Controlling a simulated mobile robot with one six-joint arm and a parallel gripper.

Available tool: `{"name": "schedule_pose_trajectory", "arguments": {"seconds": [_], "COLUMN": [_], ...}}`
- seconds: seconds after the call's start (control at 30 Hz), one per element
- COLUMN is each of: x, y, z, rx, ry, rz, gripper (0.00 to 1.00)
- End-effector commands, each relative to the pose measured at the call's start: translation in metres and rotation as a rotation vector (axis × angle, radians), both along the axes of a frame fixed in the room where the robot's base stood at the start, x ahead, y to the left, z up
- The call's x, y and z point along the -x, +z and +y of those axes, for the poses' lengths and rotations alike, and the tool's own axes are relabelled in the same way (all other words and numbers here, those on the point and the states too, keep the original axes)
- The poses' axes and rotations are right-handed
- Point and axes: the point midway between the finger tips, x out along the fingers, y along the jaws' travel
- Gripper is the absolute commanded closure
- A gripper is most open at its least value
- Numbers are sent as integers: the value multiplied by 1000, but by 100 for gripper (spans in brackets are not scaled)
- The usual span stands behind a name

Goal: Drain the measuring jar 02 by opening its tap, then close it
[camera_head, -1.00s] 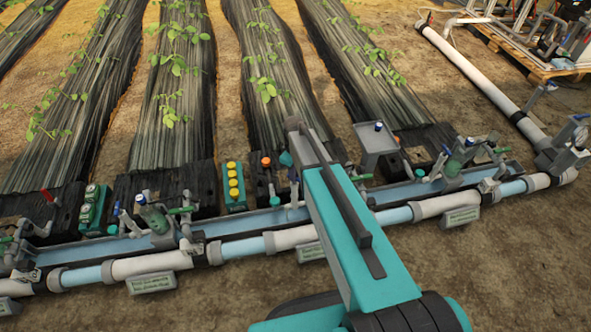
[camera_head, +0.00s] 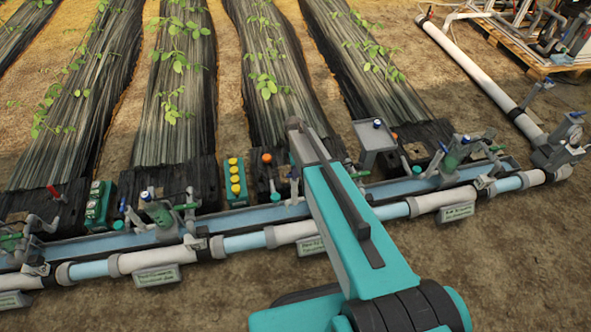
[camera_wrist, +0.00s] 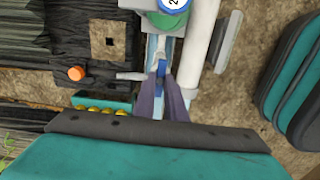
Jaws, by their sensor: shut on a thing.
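In the wrist view, the measuring jar (camera_wrist: 165,18) is at the top edge, mostly cut off. It shows green with a round blue and white cap, and part of a "2" can be read on it. A small blue tap handle (camera_wrist: 162,67) lies just below it. My gripper (camera_wrist: 162,78) has its two dark fingers closed together on this handle. Whether the tap is open or shut, and the level in the jar, cannot be seen. In the head view, my teal arm hides the gripper and the tap.
A thick white pipe (camera_wrist: 199,45) runs close beside the tap. An orange knob (camera_wrist: 76,73) and a box with several yellow buttons (camera_head: 234,182) stand nearby. Other valve assemblies line the blue channel (camera_head: 258,216). Bare soil lies in front.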

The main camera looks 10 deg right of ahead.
Motion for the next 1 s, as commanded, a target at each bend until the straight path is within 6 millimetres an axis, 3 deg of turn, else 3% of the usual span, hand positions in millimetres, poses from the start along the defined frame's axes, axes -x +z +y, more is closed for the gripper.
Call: {"name": "schedule_pose_trajectory", "arguments": {"seconds": [0.53,0.57,0.63,1.0], "x": [0,0,0,0], "y": [0,0,0,1], "z": [0,0,0,0], "rx": [0,0,0,0], "ry": [35,35,34,33], "rz": [0,0,0,0], "gripper": [100,84,72,70]}}
